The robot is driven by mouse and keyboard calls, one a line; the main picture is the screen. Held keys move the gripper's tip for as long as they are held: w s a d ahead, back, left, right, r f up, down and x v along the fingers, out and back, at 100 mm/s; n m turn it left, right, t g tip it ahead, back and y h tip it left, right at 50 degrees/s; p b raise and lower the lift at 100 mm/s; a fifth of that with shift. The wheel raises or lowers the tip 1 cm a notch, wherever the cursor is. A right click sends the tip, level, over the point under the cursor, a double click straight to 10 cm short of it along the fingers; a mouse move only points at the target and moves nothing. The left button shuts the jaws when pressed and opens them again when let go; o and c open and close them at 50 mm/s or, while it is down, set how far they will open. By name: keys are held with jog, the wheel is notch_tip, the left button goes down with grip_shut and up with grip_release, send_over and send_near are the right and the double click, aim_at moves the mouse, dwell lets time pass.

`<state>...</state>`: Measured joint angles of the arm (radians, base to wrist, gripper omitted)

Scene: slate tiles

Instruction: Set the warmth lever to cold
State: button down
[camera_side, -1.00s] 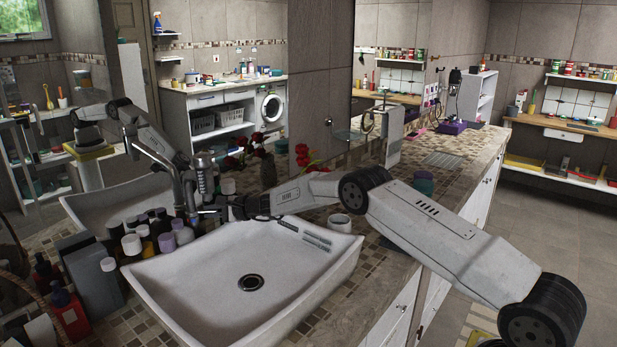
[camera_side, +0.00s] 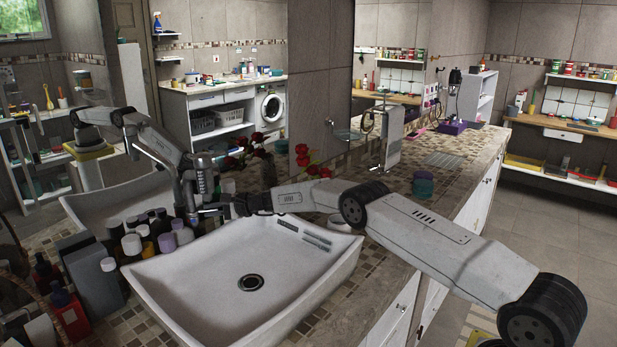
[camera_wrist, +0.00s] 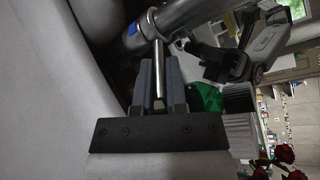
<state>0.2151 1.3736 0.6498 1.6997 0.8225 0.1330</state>
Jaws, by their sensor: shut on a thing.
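The chrome tap (camera_side: 203,181) stands behind the white basin (camera_side: 300,268). Its warmth lever, a thin metal rod (camera_wrist: 159,62), sticks out from the tap body (camera_wrist: 146,36), where a small blue mark shows. My gripper (camera_wrist: 158,75) is shut on this lever, with a dark finger on either side of it. In the side view my gripper (camera_side: 228,209) is beside the tap, above the basin's back edge. The lever's end between the fingers is partly hidden in the side view.
Several bottles and jars (camera_side: 150,232) crowd the counter left of the tap. Red roses (camera_side: 258,140) stand behind. A teal jar (camera_side: 423,185) sits on the counter to the right. The mirror reflects my arm. The basin's bowl is empty.

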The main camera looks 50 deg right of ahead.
jog(key=c, duration=0.7)
grip_release()
jog(key=shift+o, duration=0.2)
jog(key=shift+s+d, duration=0.1)
jog(key=v, duration=0.7)
jog(key=shift+s, duration=0.25)
jog(key=shift+d+r, duration=0.1)
